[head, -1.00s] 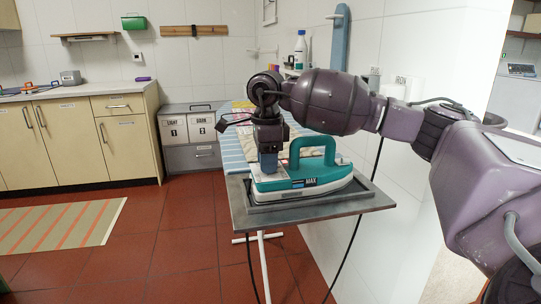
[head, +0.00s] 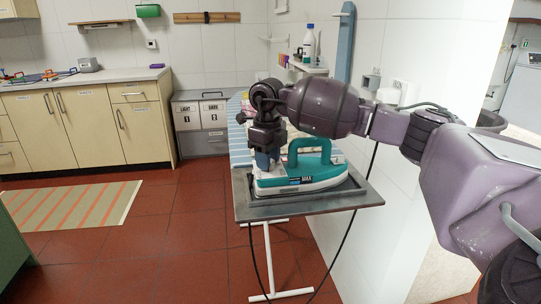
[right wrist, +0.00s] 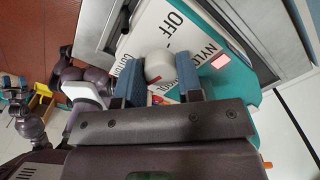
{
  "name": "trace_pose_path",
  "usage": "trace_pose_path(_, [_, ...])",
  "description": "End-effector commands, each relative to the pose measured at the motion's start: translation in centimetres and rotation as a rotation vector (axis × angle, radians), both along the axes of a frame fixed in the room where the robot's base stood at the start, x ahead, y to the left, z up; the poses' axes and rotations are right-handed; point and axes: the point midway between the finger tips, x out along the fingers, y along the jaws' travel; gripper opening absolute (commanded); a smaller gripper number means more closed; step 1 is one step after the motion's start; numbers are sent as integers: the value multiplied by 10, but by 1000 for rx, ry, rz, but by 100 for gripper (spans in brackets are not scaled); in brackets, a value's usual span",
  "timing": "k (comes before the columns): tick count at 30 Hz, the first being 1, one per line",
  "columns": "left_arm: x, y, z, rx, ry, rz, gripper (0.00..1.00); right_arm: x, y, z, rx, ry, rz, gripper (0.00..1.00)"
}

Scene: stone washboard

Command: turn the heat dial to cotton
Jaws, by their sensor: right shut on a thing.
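The teal and white iron (head: 306,174) stands on a dark metal rest at the end of the ironing board. My right gripper (head: 264,160) reaches down to the iron's left end from above. In the right wrist view, its two blue pads (right wrist: 158,80) are shut on a pale rounded knob, the heat dial (right wrist: 159,66). The words OFF and NYLON, and part of COTTON at the left, show on the white plate (right wrist: 172,25) around it.
The grey metal rest (head: 330,206) lies under the iron, with the striped board (head: 239,148) behind. A dark cable hangs down by the board. A white tiled wall (head: 372,235) stands close on the right. Red floor (head: 180,235) is open on the left.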

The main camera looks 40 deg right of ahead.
Motion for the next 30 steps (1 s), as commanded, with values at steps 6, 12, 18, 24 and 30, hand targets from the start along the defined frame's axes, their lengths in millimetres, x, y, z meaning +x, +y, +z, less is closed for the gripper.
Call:
trace_pose_path(6, [-7,2,-2,-1,16,7,70,0,0,0,0,-1,-29,10])
trace_pose_path(12, [-5,1,-1,-2,12,7,70,0,0,-1,0,0,-32,10])
trace_pose_path(18, [-2,0,0,-3,7,5,70,0,0,-1,0,0,-32,38])
trace_pose_path(24, [-2,0,0,-3,5,5,70,0,0,-1,0,0,-31,59])
trace_pose_path(30, [-1,0,1,-3,4,5,70,0,0,0,0,0,-31,59])
